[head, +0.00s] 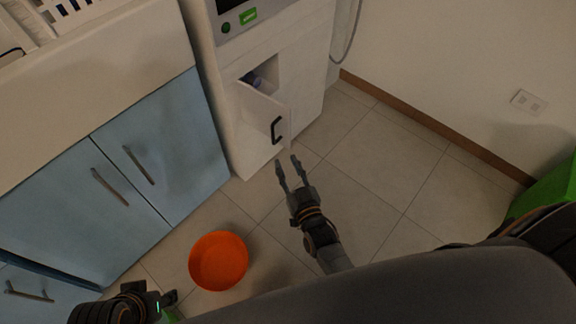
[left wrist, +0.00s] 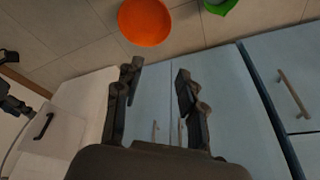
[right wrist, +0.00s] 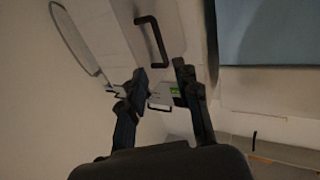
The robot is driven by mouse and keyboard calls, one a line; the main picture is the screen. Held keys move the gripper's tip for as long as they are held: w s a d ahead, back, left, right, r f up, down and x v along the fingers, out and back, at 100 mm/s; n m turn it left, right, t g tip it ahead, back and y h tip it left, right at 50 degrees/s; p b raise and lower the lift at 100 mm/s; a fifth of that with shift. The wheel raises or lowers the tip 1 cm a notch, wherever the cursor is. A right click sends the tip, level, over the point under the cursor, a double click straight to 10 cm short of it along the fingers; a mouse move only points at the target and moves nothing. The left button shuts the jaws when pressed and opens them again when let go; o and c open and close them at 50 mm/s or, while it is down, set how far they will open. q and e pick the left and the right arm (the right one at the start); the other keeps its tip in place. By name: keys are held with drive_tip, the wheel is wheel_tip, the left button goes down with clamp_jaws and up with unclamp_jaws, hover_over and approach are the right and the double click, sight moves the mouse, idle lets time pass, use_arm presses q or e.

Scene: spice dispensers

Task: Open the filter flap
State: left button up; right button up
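The white flap (head: 262,112) on the front of the white machine stands ajar, with a dark gap above it and a small bluish item (head: 254,80) inside. Its black handle (head: 276,130) faces out, and it shows in the left wrist view (left wrist: 42,126) and the right wrist view (right wrist: 152,40). My right gripper (head: 290,174) is open and empty, just below and in front of the handle, not touching it. My left gripper (left wrist: 158,82) is open and empty, low at the left near the blue cabinet; in the head view it is partly cut off.
Blue cabinet doors (head: 170,150) with metal handles stand left of the machine. An orange bowl (head: 218,260) sits on the tiled floor between my arms. A green box (head: 548,192) is at the far right. Tiles right of the machine are clear up to the wall.

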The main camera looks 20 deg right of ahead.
sight(281, 139)
drive_tip(key=c, duration=0.3)
drive_tip(key=shift+d+f+m, duration=0.1)
drive_tip(key=shift+d+m, duration=0.05)
drive_tip(key=shift+m, duration=0.45)
clamp_jaws()
use_arm(q)
drive_tip(key=w+d+r+t+h+b, duration=0.1)
drive_tip(key=w+d+r+t+b, duration=0.15)
drive_tip(key=w, duration=0.35)
drive_tip(key=w+d+r+t+h+b, duration=0.1)
drive_tip(key=w+t+b, duration=0.1)
drive_tip(key=w+t, duration=0.25)
drive_tip(key=w+d+r+t+h+b, duration=0.1)
drive_tip(key=w+d+r+t+b, duration=0.1)
drive_tip(key=w+r+t, duration=0.4)
drive_tip(key=shift+d+r+m+h, duration=0.3)
drive_tip(key=shift+d+r, duration=0.25)
drive_tip(key=shift+r, duration=1.3)
use_arm(e)
drive_tip(key=shift+w+d+f+m+y, duration=0.15)
drive_tip(key=shift+w+d+m, duration=0.1)
drive_tip(key=shift+w+m, duration=2)
drive_tip(key=shift+w+d+f+m+y, duration=0.15)
drive_tip(key=shift+w+m, duration=1.15)
drive_tip(key=shift+m, duration=2)
drive_tip(key=shift+w+d+f+m, duration=0.15)
drive_tip(key=shift+w+d+m, duration=0.15)
drive_tip(key=shift+w+m, duration=1.95)
